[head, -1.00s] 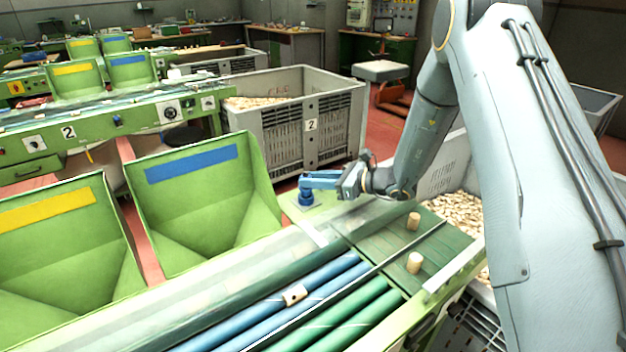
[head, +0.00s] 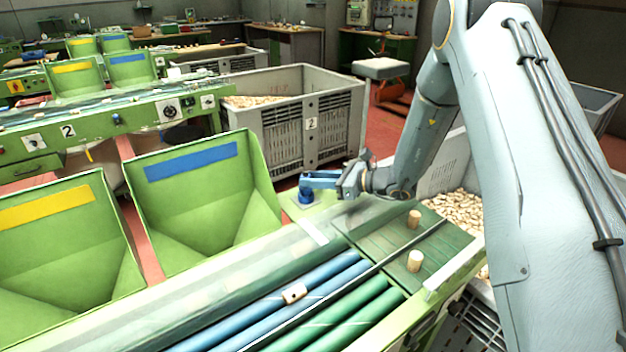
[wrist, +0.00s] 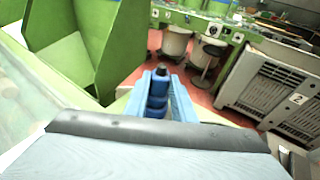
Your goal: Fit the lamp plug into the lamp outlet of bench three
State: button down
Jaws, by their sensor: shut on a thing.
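My gripper (head: 312,183) is shut on a blue plug (head: 305,197) at the far end of the green bench. In the wrist view the plug (wrist: 157,94) stands between the two blue fingers of my gripper (wrist: 160,88), with its dark top showing. In the head view the plug is at a small pale grey plate (head: 294,208) on the bench end, which looks like the outlet. The plug's lower end and the outlet's opening are hidden, so I cannot tell whether the plug is in it or just above it.
A green hopper with a blue stripe (head: 200,200) stands left of my gripper. Blue rollers (head: 270,310) and a green slatted plate with two corks (head: 414,260) lie nearer. A grey crate marked 2 (head: 282,130) stands behind, and a crate of corks (head: 455,208) to the right.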

jog(key=shift+f+b, duration=0.55)
jog(key=shift+f, duration=0.3)
dwell(0.4)
jog(key=c, duration=1.4)
grip_release()
jog(key=b+v, duration=0.2)
jog(key=v, duration=0.5)
jog(key=shift+s+d+r, duration=0.1)
jog(key=shift+s+d, duration=0.05)
jog(key=shift+d, duration=0.2)
